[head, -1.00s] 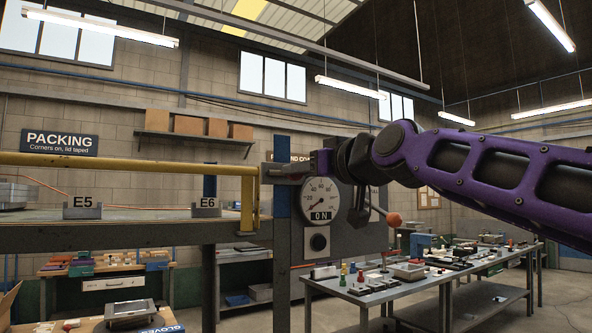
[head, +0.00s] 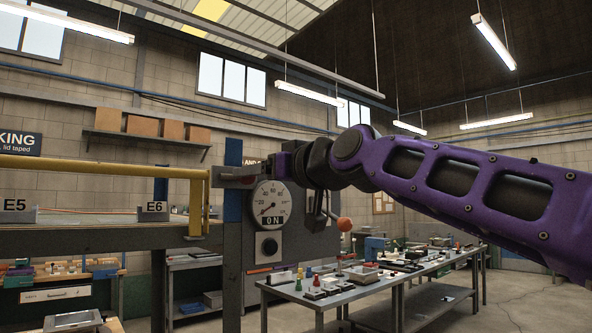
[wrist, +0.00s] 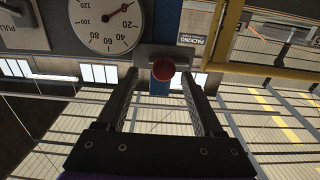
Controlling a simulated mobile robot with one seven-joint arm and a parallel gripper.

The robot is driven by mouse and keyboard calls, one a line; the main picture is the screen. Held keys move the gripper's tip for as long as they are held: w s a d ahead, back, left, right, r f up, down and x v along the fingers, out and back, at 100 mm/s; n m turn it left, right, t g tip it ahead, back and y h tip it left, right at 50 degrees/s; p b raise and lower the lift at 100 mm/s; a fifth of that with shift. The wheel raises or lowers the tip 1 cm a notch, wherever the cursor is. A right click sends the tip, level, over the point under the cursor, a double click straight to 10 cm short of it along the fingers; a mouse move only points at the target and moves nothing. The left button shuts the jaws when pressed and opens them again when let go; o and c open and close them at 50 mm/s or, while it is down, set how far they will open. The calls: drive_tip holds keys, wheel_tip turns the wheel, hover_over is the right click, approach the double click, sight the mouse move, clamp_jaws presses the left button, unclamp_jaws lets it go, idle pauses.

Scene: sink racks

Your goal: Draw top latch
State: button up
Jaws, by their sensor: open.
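The top latch (head: 234,177) is a grey bar at the top of the blue-and-grey post, left of the gauge panel. My gripper (head: 276,168) is at the right of it, near the panel's top edge; its fingers are hard to make out in the head view. In the wrist view a round red knob (wrist: 163,70) shows on a grey mount. My gripper (wrist: 160,78) is open there, one finger on each side of the knob, with gaps visible. Whether the knob lies fully between the fingertips or just beyond them I cannot tell.
The round gauge (head: 270,205) is on the panel under my arm, with an orange-knobbed lever (head: 345,224) to its right. A yellow rail (head: 100,164) runs left of the post. A long workbench (head: 375,275) with small items stands behind.

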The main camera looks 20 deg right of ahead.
drive_tip(key=b+v, duration=0.1)
drive_tip(key=v, duration=1.5)
drive_tip(key=shift+b, duration=0.35)
drive_tip(key=shift+s, duration=0.1)
